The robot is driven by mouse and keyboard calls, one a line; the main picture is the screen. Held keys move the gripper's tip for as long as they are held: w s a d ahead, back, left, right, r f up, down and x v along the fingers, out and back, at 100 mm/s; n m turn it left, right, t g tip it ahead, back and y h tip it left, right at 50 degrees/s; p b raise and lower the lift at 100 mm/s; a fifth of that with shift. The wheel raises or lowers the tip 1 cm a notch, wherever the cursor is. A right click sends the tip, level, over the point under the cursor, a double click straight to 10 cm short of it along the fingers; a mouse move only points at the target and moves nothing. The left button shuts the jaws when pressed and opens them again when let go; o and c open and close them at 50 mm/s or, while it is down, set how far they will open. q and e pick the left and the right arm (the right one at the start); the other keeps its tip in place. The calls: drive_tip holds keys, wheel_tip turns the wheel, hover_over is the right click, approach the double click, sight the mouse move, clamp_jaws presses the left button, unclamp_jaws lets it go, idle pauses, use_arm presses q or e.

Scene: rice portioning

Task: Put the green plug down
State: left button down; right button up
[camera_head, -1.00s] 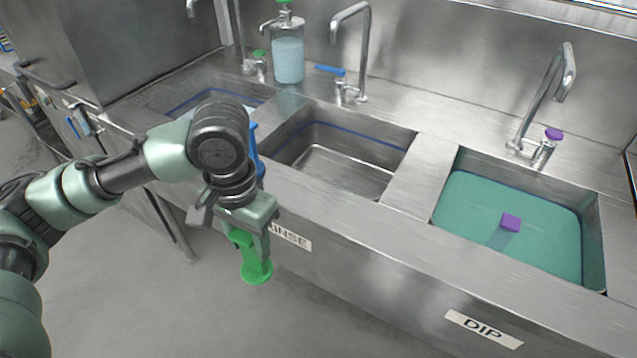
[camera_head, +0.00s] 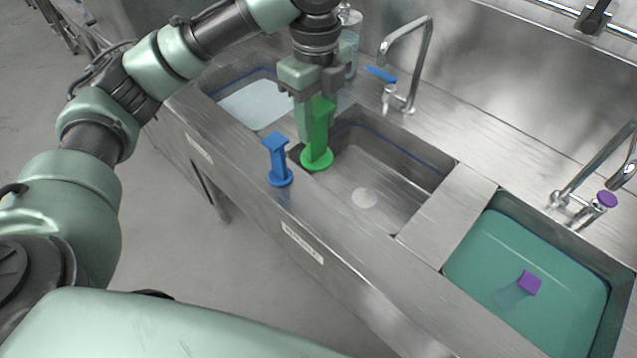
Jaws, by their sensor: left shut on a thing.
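The green plug (camera_head: 318,140) has a tall grip and a round flat base. It hangs upright in my left gripper (camera_head: 308,108), which is shut on its upper part. Its base appears over the left end of the middle basin (camera_head: 420,212), near the divider; I cannot tell whether it touches anything. A blue plug (camera_head: 279,160) stands upright on the steel to its left. A purple plug (camera_head: 529,283) is in the green liquid of the right basin. My right gripper is not in view.
The left basin (camera_head: 250,104) holds pale liquid. The middle basin has no deep liquid and shows a pale round spot on its floor. Taps with a blue handle (camera_head: 381,75) and a purple knob (camera_head: 606,199) stand along the back.

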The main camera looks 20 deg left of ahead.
sight(315, 139)
use_arm(q)
wheel_tip(315, 139, down, 16)
drive_tip(key=p, duration=0.2)
drive_tip(key=shift+f, duration=0.25)
drive_tip(key=shift+a, duration=0.1)
drive_tip(key=c, duration=0.8)
unclamp_jaws()
drive_tip(key=shift+f, duration=0.15)
drive_tip(key=shift+c, duration=0.2)
wheel_tip(315, 139, up, 12)
drive_tip(key=shift+f+b, duration=0.25)
drive_tip(key=shift+b, duration=0.85)
drive_tip(key=shift+r, duration=0.45)
